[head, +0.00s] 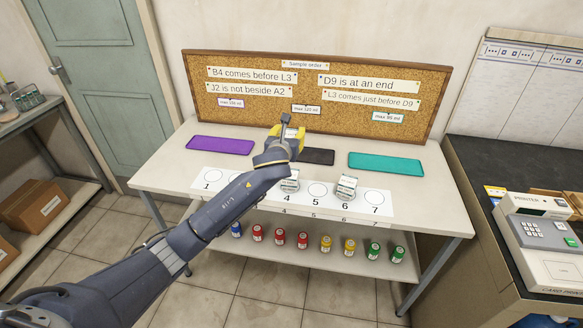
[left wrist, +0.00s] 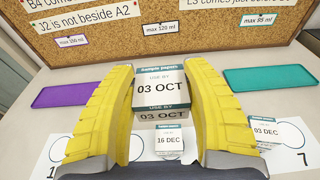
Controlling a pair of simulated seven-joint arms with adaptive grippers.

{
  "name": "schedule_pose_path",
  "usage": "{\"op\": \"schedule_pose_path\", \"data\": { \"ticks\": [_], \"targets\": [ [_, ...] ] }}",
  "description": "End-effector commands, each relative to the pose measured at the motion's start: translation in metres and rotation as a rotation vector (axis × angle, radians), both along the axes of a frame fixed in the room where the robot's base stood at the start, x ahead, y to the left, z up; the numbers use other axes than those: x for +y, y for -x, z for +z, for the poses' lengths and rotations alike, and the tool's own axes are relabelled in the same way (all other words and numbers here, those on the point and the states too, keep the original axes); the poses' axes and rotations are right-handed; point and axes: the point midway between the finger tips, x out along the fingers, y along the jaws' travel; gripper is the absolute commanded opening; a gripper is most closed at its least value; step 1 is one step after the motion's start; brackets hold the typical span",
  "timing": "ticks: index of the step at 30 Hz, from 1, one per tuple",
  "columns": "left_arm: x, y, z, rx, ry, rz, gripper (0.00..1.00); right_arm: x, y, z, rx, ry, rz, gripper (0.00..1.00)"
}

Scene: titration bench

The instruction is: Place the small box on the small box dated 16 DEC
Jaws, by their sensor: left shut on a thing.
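My left gripper (head: 286,136) is above the table, behind the number strip. In the left wrist view its yellow fingers (left wrist: 160,68) are shut on a small white box marked USE BY 03 OCT (left wrist: 160,92). In the head view this box (head: 290,183) stands near number 4 on the strip, apart from the held box. Another small box, seemingly dated 03 DEC (left wrist: 265,131), stands near number 6 (head: 346,187). My right gripper is not in view.
Purple (head: 220,145), dark (head: 317,156) and teal (head: 386,163) mats lie along the back, before a cork board (head: 315,75) with notes. Circle 5 (head: 317,189) is bare. Several coloured jars (head: 302,240) stand on the shelf below. A printer (head: 540,230) stands right.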

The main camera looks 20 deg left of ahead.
Motion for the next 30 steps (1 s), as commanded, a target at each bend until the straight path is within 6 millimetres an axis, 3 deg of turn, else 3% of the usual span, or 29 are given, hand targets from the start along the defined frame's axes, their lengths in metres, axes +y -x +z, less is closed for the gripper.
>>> {"op": "schedule_pose_path", "data": {
  "ticks": [3,10,21,30],
  "targets": [
    [0.0,0.0,-0.029,0.004,0.0,0.001,0.2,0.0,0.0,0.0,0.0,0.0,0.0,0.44],
    [0.0,0.0,-0.072,0.003,0.001,0.001,0.2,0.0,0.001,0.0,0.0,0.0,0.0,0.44],
    [0.0,0.0,-0.097,0.0,0.001,0.0,0.2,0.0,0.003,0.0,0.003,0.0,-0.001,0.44],
    [0.0,0.0,-0.131,0.0,0.0,0.001,0.2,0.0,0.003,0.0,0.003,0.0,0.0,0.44]
  ]
}}
